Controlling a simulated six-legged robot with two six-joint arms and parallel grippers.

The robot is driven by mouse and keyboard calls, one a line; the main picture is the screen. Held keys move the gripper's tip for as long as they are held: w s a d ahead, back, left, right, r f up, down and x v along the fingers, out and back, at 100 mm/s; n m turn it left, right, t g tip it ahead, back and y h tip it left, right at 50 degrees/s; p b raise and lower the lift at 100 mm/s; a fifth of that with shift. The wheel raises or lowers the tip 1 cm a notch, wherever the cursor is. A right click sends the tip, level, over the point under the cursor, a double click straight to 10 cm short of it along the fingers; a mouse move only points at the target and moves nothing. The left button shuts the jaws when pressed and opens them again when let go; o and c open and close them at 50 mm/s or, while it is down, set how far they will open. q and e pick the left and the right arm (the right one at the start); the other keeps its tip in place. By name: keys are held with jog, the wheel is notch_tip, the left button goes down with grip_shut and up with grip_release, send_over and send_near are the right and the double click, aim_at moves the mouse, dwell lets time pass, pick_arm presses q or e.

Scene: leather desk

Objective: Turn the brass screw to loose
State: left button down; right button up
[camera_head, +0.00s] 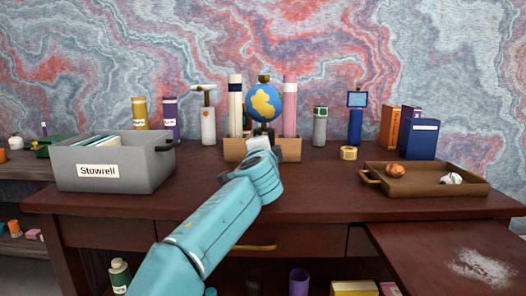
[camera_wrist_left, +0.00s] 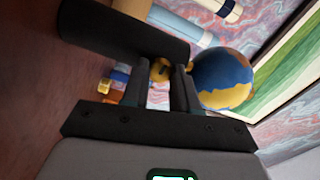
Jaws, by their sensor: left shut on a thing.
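In the left wrist view the globe (camera_wrist_left: 222,78) fills the right side. My left gripper (camera_head: 264,148) is in front of the globe's lower part and hides its base in the head view. In the wrist view the two dark fingers of my left gripper (camera_wrist_left: 160,88) are close around a small brass piece, the brass screw (camera_wrist_left: 160,69), beside the globe. The fingers partly cover it, and its turn position cannot be told. My right gripper is in neither view.
A grey bin (camera_head: 112,166) labelled Stowrell stands left, and a brown tray (camera_head: 425,187) with small items lies right. A yellow tape roll (camera_head: 348,153) is nearby. The desk front (camera_head: 320,200) is clear.

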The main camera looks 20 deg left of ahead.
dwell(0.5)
pick_arm(q)
jog(key=c, duration=0.9)
grip_release()
jog(key=shift+o, duration=0.2)
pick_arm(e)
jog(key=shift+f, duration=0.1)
pick_arm(q)
jog(key=b+v, duration=0.2)
jog(key=v, duration=1.4)
jog(key=shift+s+d, duration=0.15)
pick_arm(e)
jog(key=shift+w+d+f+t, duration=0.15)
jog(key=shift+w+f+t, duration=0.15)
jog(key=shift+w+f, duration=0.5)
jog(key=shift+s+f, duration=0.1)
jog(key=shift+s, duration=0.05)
